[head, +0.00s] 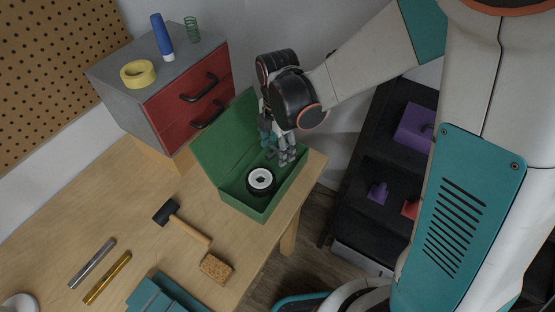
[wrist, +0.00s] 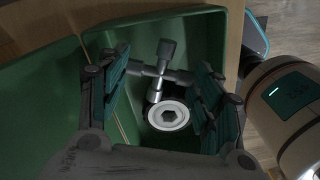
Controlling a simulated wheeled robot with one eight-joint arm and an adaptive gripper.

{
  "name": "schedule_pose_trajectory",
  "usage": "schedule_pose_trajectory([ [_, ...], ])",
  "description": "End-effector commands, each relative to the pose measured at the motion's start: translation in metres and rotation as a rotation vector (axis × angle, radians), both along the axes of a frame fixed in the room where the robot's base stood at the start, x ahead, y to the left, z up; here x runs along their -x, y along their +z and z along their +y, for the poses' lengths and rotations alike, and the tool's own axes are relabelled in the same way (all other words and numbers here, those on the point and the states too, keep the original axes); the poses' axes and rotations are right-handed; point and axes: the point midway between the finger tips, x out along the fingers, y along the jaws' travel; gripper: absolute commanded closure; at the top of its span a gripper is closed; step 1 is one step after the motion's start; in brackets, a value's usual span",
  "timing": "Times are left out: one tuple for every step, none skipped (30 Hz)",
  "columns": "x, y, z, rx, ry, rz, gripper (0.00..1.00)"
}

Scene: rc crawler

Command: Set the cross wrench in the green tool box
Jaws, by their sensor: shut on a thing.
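The green tool box (head: 213,146) stands open on the bench near its right edge, its lid raised at the left in the head view. My gripper (head: 278,153) points down over the back part of the box. In the wrist view, my gripper (wrist: 160,85) has its two fingers on either side of the grey metal cross wrench (wrist: 160,69), closed on its side arms. The wrench is over the box's open inside (wrist: 215,30). I cannot tell whether it touches the floor. In the head view the fingers make it hard to pick out.
A small black wheel with a white hub (head: 261,180) lies in the box. A hammer (head: 180,222), a brush or sponge (head: 216,268) and two rods (head: 92,264) lie on the bench. A red drawer cabinet (head: 190,105) stands behind the lid.

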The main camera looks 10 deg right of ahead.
Motion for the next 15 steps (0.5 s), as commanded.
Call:
schedule_pose_trajectory([
  [0.0, -0.002, 0.0, 0.0, 0.0, 0.0, 0.65],
  [0.0, -0.003, 0.0, 0.0, 0.0, 0.0, 0.65],
  [0.0, -0.006, 0.0, 0.0, 0.0, 0.0, 0.65],
  [0.0, -0.008, 0.0, 0.0, 0.0, 0.0, 0.65],
  [0.0, -0.012, 0.0, 0.0, 0.0, 0.0, 0.65],
  [0.0, -0.017, 0.0, 0.0, 0.0, 0.0, 0.65],
  [0.0, -0.021, 0.0, 0.0, 0.0, 0.0, 0.65],
  [0.0, -0.026, 0.0, 0.0, 0.0, 0.0, 0.65],
  [0.0, -0.032, 0.0, 0.0, 0.0, 0.0, 0.65],
  [0.0, -0.037, 0.0, 0.0, 0.0, 0.0, 0.65],
  [0.0, -0.04, 0.0, 0.0, 0.0, 0.0, 0.65],
  [0.0, -0.043, 0.0, 0.0, 0.0, 0.0, 0.65],
  [0.0, -0.045, 0.0, 0.0, 0.0, 0.0, 0.65],
  [0.0, -0.045, 0.0, 0.0, 0.0, 0.0, 0.65],
  [0.0, -0.045, 0.0, 0.0, 0.0, 0.0, 0.65],
])
